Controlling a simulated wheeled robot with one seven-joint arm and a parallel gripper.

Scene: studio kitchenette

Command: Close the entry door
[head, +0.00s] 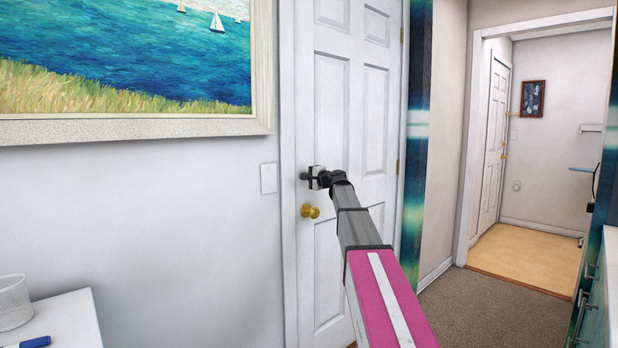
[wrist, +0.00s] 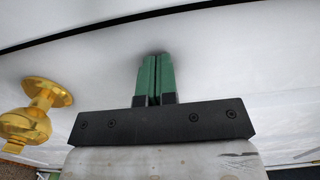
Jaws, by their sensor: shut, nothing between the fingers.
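My gripper (head: 304,176) is just above the knob, near the door's left edge. In the wrist view its green fingers (wrist: 155,75) are together, empty, with tips at or very near the white surface. A dark line runs beyond them.
A light switch (head: 268,178) and a framed seascape (head: 130,125) are on the left wall. A white table (head: 65,318) with a mesh cup (head: 14,302) is at lower left. Carpet (head: 490,310) leads right to a doorway with another white door (head: 495,140) beyond.

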